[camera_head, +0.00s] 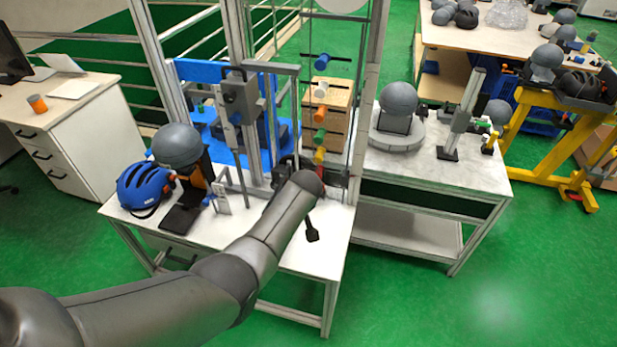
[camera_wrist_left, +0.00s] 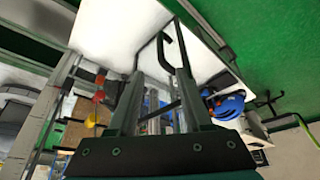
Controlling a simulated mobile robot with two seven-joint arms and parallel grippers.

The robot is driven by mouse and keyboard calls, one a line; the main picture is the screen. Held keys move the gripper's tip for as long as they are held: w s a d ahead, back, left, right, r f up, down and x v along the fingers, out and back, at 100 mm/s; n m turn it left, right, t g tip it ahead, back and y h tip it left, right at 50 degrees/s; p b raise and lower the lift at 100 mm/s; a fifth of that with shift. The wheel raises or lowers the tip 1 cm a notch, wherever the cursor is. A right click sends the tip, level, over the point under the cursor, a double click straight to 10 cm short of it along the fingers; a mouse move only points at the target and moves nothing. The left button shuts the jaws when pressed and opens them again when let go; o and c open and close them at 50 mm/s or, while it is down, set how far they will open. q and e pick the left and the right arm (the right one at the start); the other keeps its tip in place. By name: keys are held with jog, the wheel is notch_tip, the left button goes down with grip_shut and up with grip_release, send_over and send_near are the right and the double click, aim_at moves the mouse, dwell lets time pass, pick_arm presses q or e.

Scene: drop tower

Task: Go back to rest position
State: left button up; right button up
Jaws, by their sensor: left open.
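My left arm comes in from the left in the head view and reaches over the white table (camera_head: 300,262) to the foot of the drop tower (camera_head: 239,98). Its wrist hides most of the left gripper there. In the left wrist view the two fingers of my left gripper (camera_wrist_left: 157,105) stand apart, with nothing visibly held between them. A dark bent bar (camera_wrist_left: 163,47) shows beyond the fingertips, over the white surface. I cannot tell if it touches the fingers. My right gripper is in neither view.
A blue helmet (camera_head: 144,189) and a grey headform (camera_head: 178,146) stand on the table's left part. Tower posts and coloured knobs (camera_head: 320,115) are close to my wrist. A side table (camera_head: 440,165) with another headform (camera_head: 398,99) is at right. Green floor is free in front.

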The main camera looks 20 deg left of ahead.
pick_arm(q)
jog(key=s+d+f+m+g+h+b, duration=0.1)
jog(key=s+f+m+b, duration=0.35)
jog(key=s+f, duration=0.85)
jog(key=s+f+m+h+b, duration=0.15)
jog(key=s+f+b, duration=0.65)
jog(key=f, duration=1.1)
jog(key=s+f+m+b, duration=0.2)
jog(key=s+f, duration=0.4)
jog(key=s, duration=0.3)
jog(key=s+f+m+b, duration=0.2)
jog(key=s+f+b, duration=0.3)
jog(key=s, duration=0.4)
jog(key=s+f+m+g+b, duration=0.1)
jog(key=s+f+b, duration=0.3)
jog(key=s+f, duration=0.3)
jog(key=shift+s+m+h, duration=0.35)
jog(key=shift+s+m, duration=0.05)
jog(key=shift+s, duration=0.65)
